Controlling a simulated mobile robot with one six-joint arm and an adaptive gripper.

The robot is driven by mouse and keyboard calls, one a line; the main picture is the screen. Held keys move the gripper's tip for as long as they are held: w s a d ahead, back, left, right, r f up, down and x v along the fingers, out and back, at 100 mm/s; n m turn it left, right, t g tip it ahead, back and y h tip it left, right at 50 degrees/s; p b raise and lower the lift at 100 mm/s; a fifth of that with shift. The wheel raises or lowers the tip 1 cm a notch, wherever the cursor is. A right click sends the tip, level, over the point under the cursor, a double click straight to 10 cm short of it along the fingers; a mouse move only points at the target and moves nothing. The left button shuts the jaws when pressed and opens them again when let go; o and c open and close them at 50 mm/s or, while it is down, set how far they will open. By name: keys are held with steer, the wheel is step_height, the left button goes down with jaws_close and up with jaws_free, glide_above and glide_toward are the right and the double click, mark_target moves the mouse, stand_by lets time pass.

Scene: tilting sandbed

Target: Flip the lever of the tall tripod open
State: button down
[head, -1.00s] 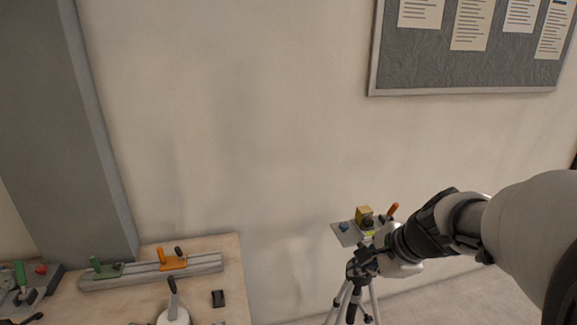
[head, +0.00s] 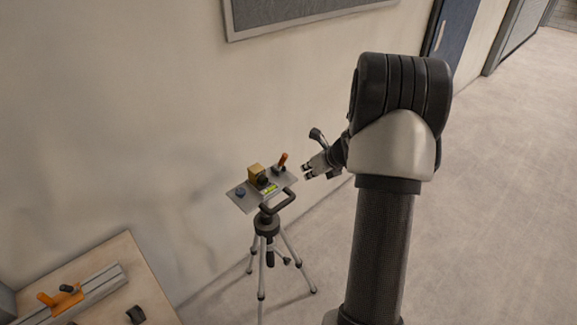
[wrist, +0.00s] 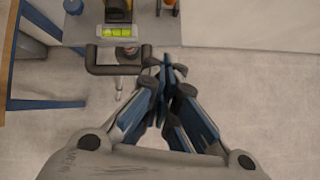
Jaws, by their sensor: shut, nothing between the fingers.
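The tall tripod (head: 265,240) stands near the wall and bears a grey plate (head: 240,203). The orange-handled lever (head: 282,160) rises from the plate's right part in the head view, its handle tilted upward. In the wrist view, part of the orange lever (wrist: 169,3) shows at the top edge; most of it is cut off. My gripper (head: 307,172) is just right of the plate, apart from the lever. In the wrist view my gripper's fingers (wrist: 164,66) are together and empty, beside the tripod's black handle (wrist: 97,69).
The plate also bears a yellowish box (head: 256,171), a green level vial (head: 269,188) and a blue knob (head: 240,192). A wooden table (head: 120,250) with a rail and orange clamp (head: 67,298) stands at lower left. Open floor lies to the right.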

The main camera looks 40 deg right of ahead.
mark_target(282, 162)
steer(key=shift+w+d+f, duration=0.1)
steer(key=shift+w+f, duration=0.9)
steer(key=shift+w, duration=0.65)
steer(key=shift+w+d+f, duration=0.1)
steer(key=shift+w+f, duration=0.95)
steer(key=shift+w, duration=0.65)
steer(key=shift+w+f, duration=1)
steer(key=shift+w, duration=0.65)
steer(key=shift+a+r, duration=0.1)
steer(key=shift+r, duration=0.05)
steer(key=shift+r+p, duration=0.2)
steer(key=shift+p, duration=0.9)
steer(key=shift+w+f+g, duration=0.1)
steer(key=shift+w+g, duration=0.05)
steer(key=shift+g, duration=0.15)
steer(key=shift+p, duration=0.7)
